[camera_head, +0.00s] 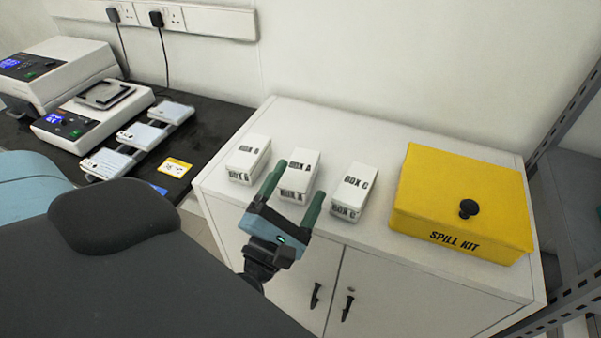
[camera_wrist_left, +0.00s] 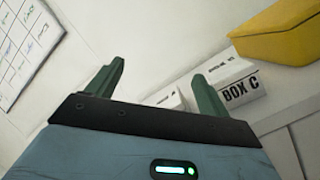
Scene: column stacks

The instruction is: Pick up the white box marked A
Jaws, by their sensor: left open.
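The white box marked A (camera_head: 301,170) stands on the white cabinet top (camera_head: 330,121), in the middle of a row of three white boxes. My left gripper (camera_head: 297,181) is open, and its two green fingers show on either side of box A in the head view. I cannot tell whether they are around it or in front of it. A white box there (camera_wrist_left: 168,98), partly hidden behind the right finger, is probably box A. My right gripper is not in view.
Box B (camera_head: 248,158) stands to the left and box C (camera_head: 354,190) close to the right; box C also shows in the left wrist view (camera_wrist_left: 240,85). A yellow spill kit (camera_head: 462,200) takes up the cabinet's right side. White instruments (camera_head: 92,115) stand on a black bench at left.

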